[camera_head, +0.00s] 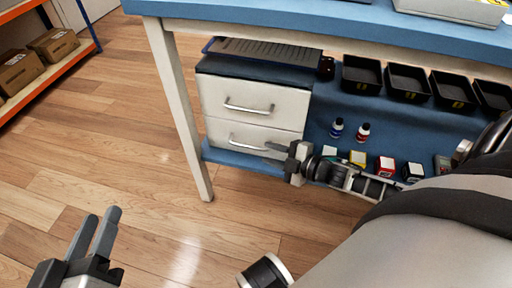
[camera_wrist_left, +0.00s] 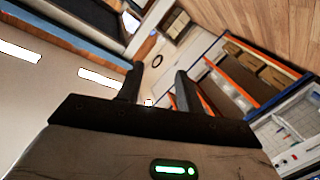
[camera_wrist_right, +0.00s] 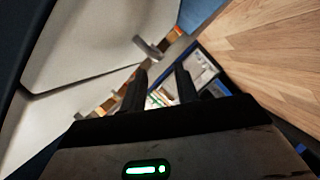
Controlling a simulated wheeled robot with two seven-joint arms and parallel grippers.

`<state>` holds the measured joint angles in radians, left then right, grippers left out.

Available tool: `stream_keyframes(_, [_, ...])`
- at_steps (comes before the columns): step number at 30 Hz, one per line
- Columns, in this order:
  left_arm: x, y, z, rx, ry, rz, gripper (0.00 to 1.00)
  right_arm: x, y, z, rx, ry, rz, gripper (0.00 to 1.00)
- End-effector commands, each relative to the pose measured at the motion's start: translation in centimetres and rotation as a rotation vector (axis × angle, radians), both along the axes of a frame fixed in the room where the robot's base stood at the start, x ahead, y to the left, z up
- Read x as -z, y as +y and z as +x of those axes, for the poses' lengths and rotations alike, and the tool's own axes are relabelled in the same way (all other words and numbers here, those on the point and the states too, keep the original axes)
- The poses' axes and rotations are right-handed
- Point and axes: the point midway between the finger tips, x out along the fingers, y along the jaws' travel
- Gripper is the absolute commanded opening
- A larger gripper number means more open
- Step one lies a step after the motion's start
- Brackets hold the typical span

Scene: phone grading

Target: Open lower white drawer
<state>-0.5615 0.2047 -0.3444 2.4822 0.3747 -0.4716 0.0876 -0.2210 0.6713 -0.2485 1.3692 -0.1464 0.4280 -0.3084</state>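The white drawer unit stands on the blue lower shelf under the table. Its upper drawer (camera_head: 255,97) and lower white drawer (camera_head: 225,132) both look shut, each with a silver bar handle. The lower handle (camera_head: 246,145) runs across the drawer front. My right gripper (camera_head: 270,151) is open and empty, just in front of the lower drawer by the right end of that handle. A handle (camera_wrist_right: 148,46) also shows beyond the fingertips in the right wrist view; contact is not visible. My left gripper (camera_head: 100,214) is open and empty over the floor at lower left.
A table leg (camera_head: 180,110) stands left of the drawers. Black bins (camera_head: 408,82), small bottles (camera_head: 337,128) and small boxes (camera_head: 385,166) sit on the shelf to the right. An orange rack with cartons (camera_head: 54,43) is at far left. The wooden floor before the drawers is clear.

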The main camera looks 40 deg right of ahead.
Motion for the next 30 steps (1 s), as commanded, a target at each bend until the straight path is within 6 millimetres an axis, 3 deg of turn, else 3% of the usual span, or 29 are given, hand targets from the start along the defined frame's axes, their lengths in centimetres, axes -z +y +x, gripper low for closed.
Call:
stream_keyframes(3, [0.2,-0.2,0.0,0.006,-0.008,-0.048,0.36,0.8,0.9,2.3,0.0,-0.003,-0.002,0.31])
stream_keyframes(9, [-1.3,-0.1,0.7,0.001,-0.095,-0.057,0.36,1.2,1.8,4.4,0.0,0.0,-0.001,0.31])
stream_keyframes(21, [-1.8,0.0,0.9,-0.002,-0.13,-0.046,0.36,1.2,2.1,5.0,0.0,0.001,-0.001,0.31])
stream_keyframes(25, [-1.8,0.0,0.8,-0.002,-0.13,-0.046,0.36,1.2,2.1,5.0,0.0,0.001,-0.001,0.0])
stream_keyframes(30, [-1.8,0.0,0.8,-0.002,-0.13,-0.047,0.36,1.2,2.1,5.0,-0.001,0.001,0.0,0.0])
